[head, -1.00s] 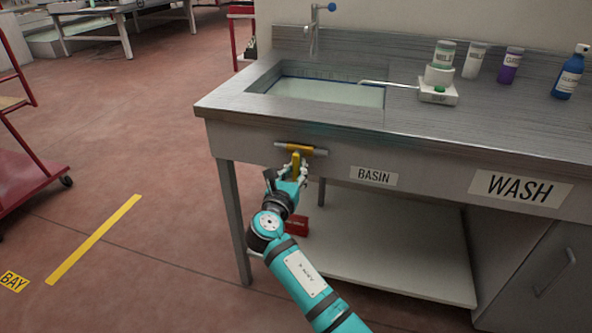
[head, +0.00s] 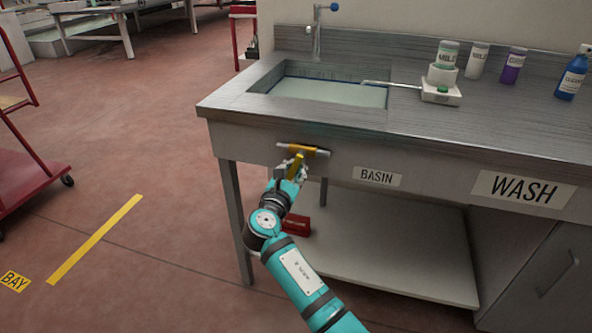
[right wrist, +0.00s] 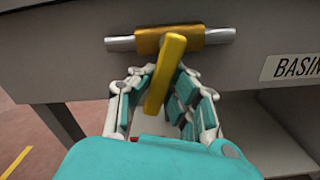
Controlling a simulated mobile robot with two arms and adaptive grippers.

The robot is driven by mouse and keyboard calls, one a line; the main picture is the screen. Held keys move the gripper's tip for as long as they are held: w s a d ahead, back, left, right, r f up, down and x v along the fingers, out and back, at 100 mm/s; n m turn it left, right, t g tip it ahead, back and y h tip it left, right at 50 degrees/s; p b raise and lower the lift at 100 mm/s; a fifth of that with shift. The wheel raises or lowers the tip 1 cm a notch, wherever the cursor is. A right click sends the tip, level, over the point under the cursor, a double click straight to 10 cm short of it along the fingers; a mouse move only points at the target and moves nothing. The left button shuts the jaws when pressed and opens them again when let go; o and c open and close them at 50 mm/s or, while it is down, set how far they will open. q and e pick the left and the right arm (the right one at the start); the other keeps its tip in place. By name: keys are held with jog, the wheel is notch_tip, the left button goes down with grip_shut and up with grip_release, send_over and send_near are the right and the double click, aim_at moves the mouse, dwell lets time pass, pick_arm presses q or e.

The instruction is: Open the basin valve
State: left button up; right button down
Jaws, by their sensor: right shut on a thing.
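The basin valve has a yellow body (head: 303,148) on a short silver pipe under the front edge of the wash bench, left of the BASIN label. Its yellow lever (head: 296,165) hangs down, its lower end tilted to the left. In the right wrist view the lever (right wrist: 163,80) also slants down and left from the valve body (right wrist: 198,36). My right gripper (head: 291,171) is shut on the lever, with its fingers (right wrist: 162,82) on both sides of it. My left gripper is out of view.
The basin (head: 335,92) in the bench top holds pale greenish liquid. A bench leg (head: 235,220) stands left of my arm. A red cart (head: 35,170) stands far left; floor between is clear.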

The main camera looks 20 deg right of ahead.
jog(key=shift+a+m, duration=0.3)
jog(key=shift+m, duration=0.4)
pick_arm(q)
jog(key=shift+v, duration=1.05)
pick_arm(e)
jog(key=shift+w, duration=0.1)
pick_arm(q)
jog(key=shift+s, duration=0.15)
pick_arm(e)
jog(key=shift+m, duration=0.3)
jog(key=c, duration=1.3)
grip_release()
jog(key=shift+r, duration=0.1)
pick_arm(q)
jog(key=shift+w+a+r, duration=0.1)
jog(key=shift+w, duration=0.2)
pick_arm(e)
jog(key=shift+o, duration=0.3)
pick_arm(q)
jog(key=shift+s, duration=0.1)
pick_arm(e)
jog(key=v, duration=0.7)
jog(key=shift+s+a, duration=0.2)
jog(key=shift+s, duration=0.05)
